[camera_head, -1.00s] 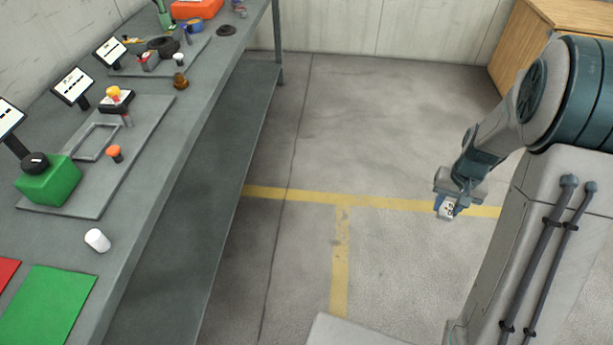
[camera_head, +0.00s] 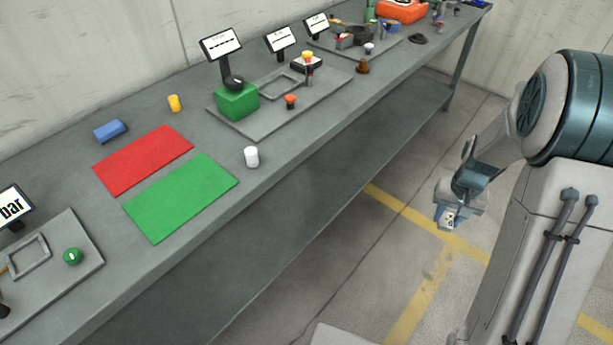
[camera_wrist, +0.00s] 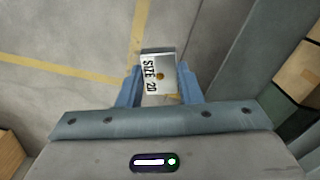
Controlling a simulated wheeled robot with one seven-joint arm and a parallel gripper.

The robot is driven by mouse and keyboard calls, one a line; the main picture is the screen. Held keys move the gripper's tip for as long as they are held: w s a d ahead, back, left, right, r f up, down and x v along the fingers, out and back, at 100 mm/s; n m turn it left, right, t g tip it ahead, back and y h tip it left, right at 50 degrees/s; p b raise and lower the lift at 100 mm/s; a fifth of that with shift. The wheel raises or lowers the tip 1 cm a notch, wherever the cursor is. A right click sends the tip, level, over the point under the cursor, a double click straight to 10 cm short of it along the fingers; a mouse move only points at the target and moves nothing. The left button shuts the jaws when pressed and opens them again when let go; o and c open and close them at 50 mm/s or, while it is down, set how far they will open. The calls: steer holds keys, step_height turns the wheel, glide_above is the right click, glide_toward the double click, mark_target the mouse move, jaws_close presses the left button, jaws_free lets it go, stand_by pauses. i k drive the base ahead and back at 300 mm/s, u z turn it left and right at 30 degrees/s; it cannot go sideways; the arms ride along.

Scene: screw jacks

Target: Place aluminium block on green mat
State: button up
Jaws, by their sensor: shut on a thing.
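My gripper (camera_head: 447,222) is off the bench, over the floor at the right of the head view. In the wrist view my gripper (camera_wrist: 160,88) is shut on a silvery block (camera_wrist: 157,70), the aluminium block, with a "SIZE 20" label and a small brass-coloured spot. The block (camera_head: 449,219) shows only as a small pale piece in the head view. The green mat (camera_head: 181,198) lies flat and bare on the grey bench near its front edge, well to the left of my gripper.
A red mat (camera_head: 143,160) lies behind the green one. Trays with a green box (camera_head: 237,101) and small displays flank the mats.

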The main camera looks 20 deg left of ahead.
mark_target(181, 193)
steer(key=u, duration=1.5)
